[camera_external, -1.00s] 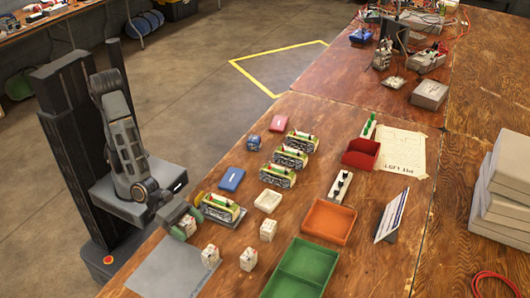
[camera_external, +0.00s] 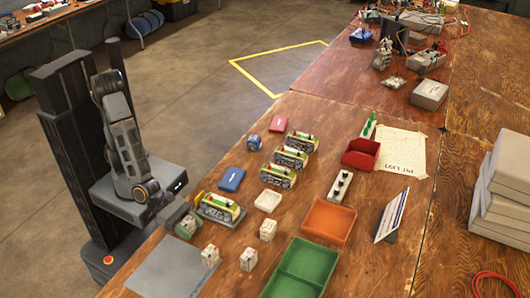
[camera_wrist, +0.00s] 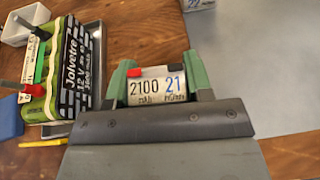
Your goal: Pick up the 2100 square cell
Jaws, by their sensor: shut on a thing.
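My gripper (camera_external: 180,220) is at the left edge of the wooden table, beside a green battery pack on a grey tray. In the wrist view its green fingers (camera_wrist: 158,82) are shut on the sides of a small white square cell (camera_wrist: 157,92). The cell's label reads "2100 mAh" and "21 mOhm", and a red patch and a dark patch show at its top edge. The gripper's body hides the cell's near part. In the external view the cell (camera_external: 187,229) is small and partly hidden by the fingers. I cannot tell whether it touches the table.
The battery pack (camera_wrist: 72,65) stands close left of my gripper in the wrist view, with red and black plugs. Three other white cells (camera_external: 210,255) stand to the right in the external view. A grey mat (camera_external: 172,272) lies in front. Green (camera_external: 300,268) and orange (camera_external: 328,222) trays are further right.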

